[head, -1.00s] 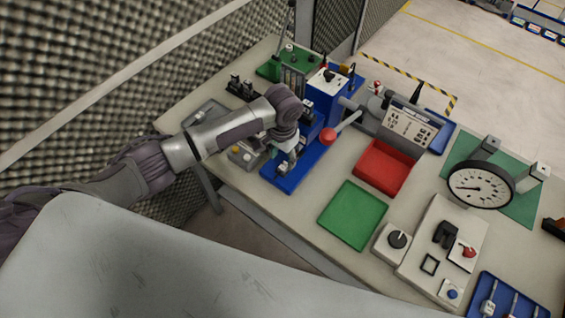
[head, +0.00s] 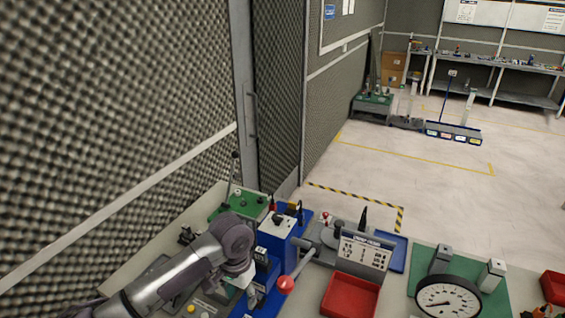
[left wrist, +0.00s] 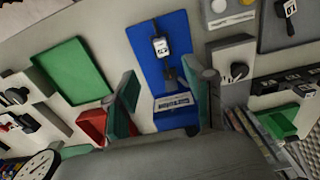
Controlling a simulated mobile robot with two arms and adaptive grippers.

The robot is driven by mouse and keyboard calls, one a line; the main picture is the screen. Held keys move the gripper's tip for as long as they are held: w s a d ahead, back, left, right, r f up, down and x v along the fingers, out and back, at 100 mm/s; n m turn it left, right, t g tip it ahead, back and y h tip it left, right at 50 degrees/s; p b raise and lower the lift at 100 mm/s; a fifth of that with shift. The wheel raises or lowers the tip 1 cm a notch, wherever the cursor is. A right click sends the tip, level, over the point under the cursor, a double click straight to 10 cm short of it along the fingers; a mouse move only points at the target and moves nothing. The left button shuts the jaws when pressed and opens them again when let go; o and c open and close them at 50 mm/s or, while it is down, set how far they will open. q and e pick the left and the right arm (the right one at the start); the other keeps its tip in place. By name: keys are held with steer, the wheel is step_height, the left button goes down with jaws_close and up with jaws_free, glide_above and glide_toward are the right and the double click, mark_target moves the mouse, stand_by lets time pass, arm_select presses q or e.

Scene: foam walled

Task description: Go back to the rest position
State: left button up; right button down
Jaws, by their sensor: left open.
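My left gripper (head: 246,288) is low in the head view, beside the blue press (head: 275,238) and left of its red ball lever (head: 285,285). The left wrist view shows its two green-padded fingers (left wrist: 167,100) apart with nothing between them. Past the fingers lies the blue base plate (left wrist: 160,60) with a small labelled device (left wrist: 161,47). Whether the fingertips touch anything cannot be told. My right gripper is not in view.
A red tray (head: 350,296), a labelled grey unit (head: 364,252) and a round dial gauge (head: 447,300) stand on the bench to the right. A foam wall (head: 110,110) rises close on the left. Open floor (head: 420,195) lies beyond the bench.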

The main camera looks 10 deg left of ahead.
arm_select(q)
steer(key=s+d+f+t+h, duration=0.1)
steer(key=s+d+f, duration=0.15)
steer(key=s, duration=0.45)
steer(key=s+d+f+t+h, duration=0.1)
steer(key=s+d+f+h, duration=0.15)
steer(key=s, duration=0.45)
steer(key=s+a+r+n+t+y, duration=0.2)
steer(key=s+a+y, duration=0.1)
steer(key=s+a, duration=0.8)
step_height(320, 180, down, 32)
steer(key=s+g+b, duration=0.1)
steer(key=g+b, duration=0.1)
steer(key=b, duration=0.5)
steer(key=s+a+f+b, duration=0.1)
steer(key=s+f+b, duration=0.1)
steer(key=s+f, duration=0.6)
steer(key=s+a+f+g+b, duration=0.1)
steer(key=s+f+b, duration=0.2)
steer(key=s+f, duration=0.6)
step_height(320, 180, down, 5)
steer(key=shift+s+a+f, duration=0.1)
steer(key=shift+s+a, duration=0.05)
steer(key=shift+a, duration=0.15)
steer(key=shift+y, duration=0.25)
